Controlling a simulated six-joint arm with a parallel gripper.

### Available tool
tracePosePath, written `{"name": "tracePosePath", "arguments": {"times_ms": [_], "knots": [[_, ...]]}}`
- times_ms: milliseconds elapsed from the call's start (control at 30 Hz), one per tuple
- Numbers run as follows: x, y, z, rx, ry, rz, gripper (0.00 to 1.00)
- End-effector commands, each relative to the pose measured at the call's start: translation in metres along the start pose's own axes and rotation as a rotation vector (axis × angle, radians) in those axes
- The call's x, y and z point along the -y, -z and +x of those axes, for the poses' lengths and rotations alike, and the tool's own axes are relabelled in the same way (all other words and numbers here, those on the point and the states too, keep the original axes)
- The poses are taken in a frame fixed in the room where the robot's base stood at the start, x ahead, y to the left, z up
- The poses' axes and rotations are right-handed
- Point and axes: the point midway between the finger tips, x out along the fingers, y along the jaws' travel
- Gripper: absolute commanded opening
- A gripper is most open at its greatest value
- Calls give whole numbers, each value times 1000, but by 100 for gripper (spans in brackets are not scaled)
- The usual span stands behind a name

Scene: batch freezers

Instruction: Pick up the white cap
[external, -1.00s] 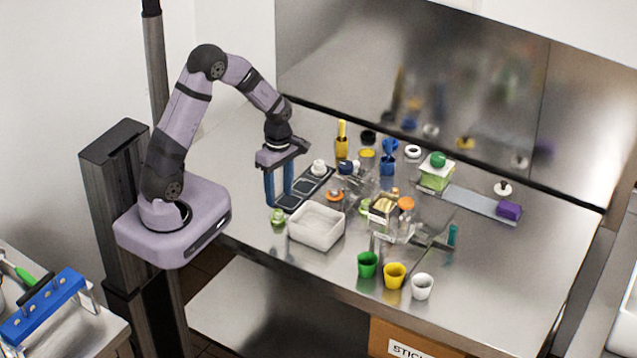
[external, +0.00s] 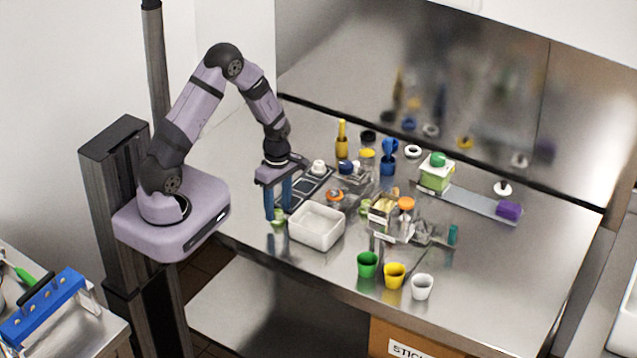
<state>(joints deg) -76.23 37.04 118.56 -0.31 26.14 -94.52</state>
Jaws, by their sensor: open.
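A small white cap-like piece (external: 318,167) stands at the far end of the dark compartment tray (external: 318,183). A white ring-shaped piece (external: 412,152) lies farther back, and a white round piece with a dark centre (external: 503,188) is at the right; I cannot tell for certain which is the white cap. My gripper (external: 278,212) points down with its blue fingers apart and empty. It is at the near left end of the tray, in front of and left of the white cap-like piece. Its fingers partly cover a small light-green piece (external: 278,216).
A white open bin (external: 316,242) stands just right of my gripper. Green (external: 367,264), yellow (external: 394,275) and white (external: 422,287) cups line the front edge. Jars and bottles crowd the middle.

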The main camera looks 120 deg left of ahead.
Motion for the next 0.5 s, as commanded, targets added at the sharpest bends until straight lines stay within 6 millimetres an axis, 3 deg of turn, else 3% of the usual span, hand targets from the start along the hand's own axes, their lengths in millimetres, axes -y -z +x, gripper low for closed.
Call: {"name": "tracePosePath", "arguments": {"times_ms": [200,500], "knots": [[0,0,16,0,0,0,43],[-1,0,19,0,-1,0,43]]}}
